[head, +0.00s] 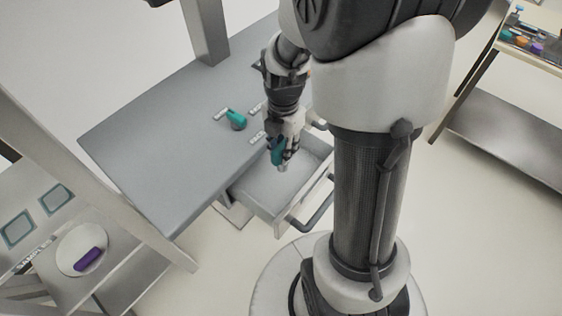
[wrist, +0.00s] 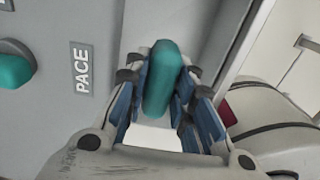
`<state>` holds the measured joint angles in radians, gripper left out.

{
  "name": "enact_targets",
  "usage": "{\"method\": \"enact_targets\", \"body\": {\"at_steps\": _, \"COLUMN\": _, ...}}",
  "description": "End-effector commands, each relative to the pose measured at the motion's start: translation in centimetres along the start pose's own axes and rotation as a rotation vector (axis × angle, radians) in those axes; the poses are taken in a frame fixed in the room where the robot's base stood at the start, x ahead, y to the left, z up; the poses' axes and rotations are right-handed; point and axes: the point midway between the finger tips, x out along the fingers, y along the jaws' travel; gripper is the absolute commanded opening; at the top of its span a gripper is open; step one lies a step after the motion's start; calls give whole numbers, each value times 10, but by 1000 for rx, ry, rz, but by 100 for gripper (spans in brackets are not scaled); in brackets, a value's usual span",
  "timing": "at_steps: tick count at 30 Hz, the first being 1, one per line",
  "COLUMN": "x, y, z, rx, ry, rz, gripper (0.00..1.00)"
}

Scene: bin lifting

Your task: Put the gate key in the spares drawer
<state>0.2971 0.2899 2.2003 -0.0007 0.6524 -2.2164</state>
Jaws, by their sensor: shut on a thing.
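My gripper (head: 279,149) is shut on a teal handle-like piece (head: 276,155), above the open drawer (head: 262,192) in the grey table. In the wrist view the same rounded teal piece (wrist: 162,78) sits between the blue-padded fingers of my gripper (wrist: 160,92). A pale part shows just below it in the head view; I cannot tell if it belongs to it. No label on the held piece is readable, so I cannot confirm that it is the gate key. The visible drawer floor looks empty; my arm hides part of the drawer.
Another teal piece (head: 237,119) lies on the grey table (head: 160,150) near small white labels; one label (wrist: 82,68) reads "PACE". A purple piece (head: 88,259) lies on a round white plate (head: 72,238) at lower left. A shelf with small coloured things (head: 522,41) stands at upper right.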

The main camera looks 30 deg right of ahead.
Motion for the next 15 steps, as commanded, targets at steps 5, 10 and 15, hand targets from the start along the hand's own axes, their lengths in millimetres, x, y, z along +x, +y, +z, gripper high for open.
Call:
{"method": "enact_targets", "body": {"at_steps": 5, "x": 18, "y": 0, "z": 0, "rx": 0, "ry": -1, "rz": 1, "gripper": 0}}
{"method": "enact_targets", "body": {"at_steps": 10, "x": 34, "y": 0, "z": 0, "rx": 1, "ry": 0, "rz": -1, "gripper": 0}}
{"method": "enact_targets", "body": {"at_steps": 15, "x": 60, "y": 0, "z": 0, "rx": 1, "ry": 1, "rz": -1, "gripper": 0}}
